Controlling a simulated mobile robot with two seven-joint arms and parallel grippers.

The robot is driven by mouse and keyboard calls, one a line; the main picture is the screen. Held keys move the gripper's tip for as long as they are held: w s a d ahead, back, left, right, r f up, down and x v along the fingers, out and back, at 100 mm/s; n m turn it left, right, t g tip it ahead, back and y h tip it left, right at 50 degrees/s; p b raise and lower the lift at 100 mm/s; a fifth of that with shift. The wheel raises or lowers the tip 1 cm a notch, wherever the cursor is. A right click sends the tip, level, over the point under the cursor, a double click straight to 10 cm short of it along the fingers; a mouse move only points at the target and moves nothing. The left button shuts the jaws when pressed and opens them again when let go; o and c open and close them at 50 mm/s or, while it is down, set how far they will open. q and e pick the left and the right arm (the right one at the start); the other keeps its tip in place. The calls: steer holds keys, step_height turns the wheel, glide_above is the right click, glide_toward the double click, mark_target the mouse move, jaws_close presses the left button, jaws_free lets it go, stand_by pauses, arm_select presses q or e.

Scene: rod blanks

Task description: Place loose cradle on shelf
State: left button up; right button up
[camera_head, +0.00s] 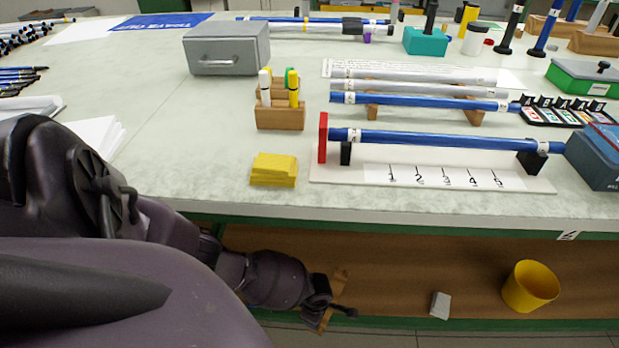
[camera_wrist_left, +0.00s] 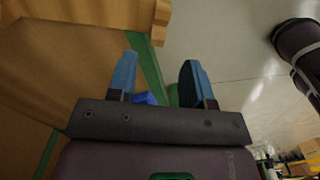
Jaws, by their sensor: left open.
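A wooden cradle (camera_head: 340,281) is at the front of the lower brown shelf (camera_head: 400,270), partly hidden behind my left gripper (camera_head: 334,306) in the head view. In the left wrist view the cradle (camera_wrist_left: 100,11) lies past the fingertips, its near end by the shelf's green front edge. My right gripper is not in view.
A yellow bin (camera_head: 530,286) and a small grey block (camera_head: 440,305) stand on the shelf to the right. The green-edged bench top (camera_head: 300,207) is above. It carries a blue rod (camera_head: 440,140) on a white gauge board and yellow notes (camera_head: 273,169).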

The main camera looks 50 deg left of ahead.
arm_select(q)
step_height(320, 180, up, 3)
steer(key=shift+r+p, duration=0.15)
steer(key=shift+p, duration=0.55)
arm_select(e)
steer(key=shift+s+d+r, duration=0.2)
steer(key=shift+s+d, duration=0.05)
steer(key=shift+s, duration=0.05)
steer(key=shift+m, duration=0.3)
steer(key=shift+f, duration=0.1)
